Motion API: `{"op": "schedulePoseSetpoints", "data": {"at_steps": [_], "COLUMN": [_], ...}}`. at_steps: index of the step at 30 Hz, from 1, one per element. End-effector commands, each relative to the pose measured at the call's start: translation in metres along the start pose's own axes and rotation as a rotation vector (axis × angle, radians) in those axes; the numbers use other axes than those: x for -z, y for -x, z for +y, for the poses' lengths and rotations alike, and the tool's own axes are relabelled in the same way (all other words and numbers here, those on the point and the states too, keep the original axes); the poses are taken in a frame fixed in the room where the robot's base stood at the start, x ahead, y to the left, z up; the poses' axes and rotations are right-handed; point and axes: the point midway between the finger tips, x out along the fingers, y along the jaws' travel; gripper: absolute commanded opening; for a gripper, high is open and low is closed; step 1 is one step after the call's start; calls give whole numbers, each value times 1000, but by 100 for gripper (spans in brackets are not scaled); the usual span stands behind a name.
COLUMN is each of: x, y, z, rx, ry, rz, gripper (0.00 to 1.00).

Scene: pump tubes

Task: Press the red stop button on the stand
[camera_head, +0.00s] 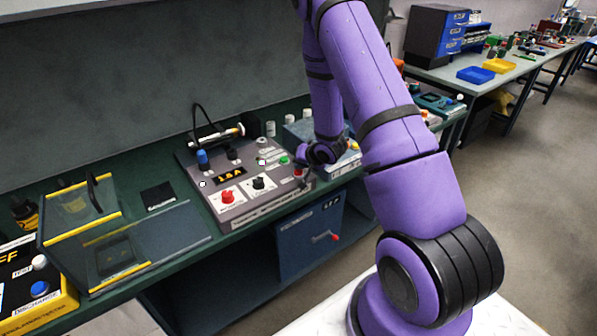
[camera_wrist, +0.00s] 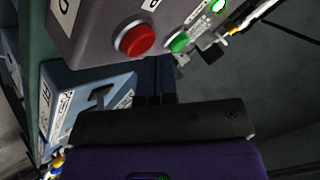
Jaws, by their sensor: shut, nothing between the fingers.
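A round red button (camera_wrist: 134,40) shows on the grey panel in the wrist view, beside a green button (camera_wrist: 178,42). In the head view a small red spot (camera_head: 298,172) shows at the right end of the sloped grey control panel (camera_head: 237,213), near a green button (camera_head: 284,160). I cannot tell for sure that it is the same red button. My gripper (camera_head: 303,168) is at the panel's right end in the head view. In the wrist view my gripper (camera_wrist: 155,98) is shut and empty, with its dark fingers below the red button. I see no contact.
A red knob (camera_head: 228,197) and a black knob (camera_head: 259,183) sit on white plates on the panel. A blue cabinet (camera_head: 310,237) stands below the bench. A clear-lidded case (camera_head: 80,207) is to the left. My purple arm covers part of the bench's right side.

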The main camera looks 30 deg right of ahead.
Motion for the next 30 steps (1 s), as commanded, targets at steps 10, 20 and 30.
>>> {"op": "schedulePoseSetpoints", "data": {"at_steps": [10,20,30], "x": [-1,-3,-5], "y": [-1,-4,-6], "z": [1,3,4], "rx": [0,0,0], "ry": [0,1,0], "rz": [0,-1,-1], "gripper": [0,0,0]}}
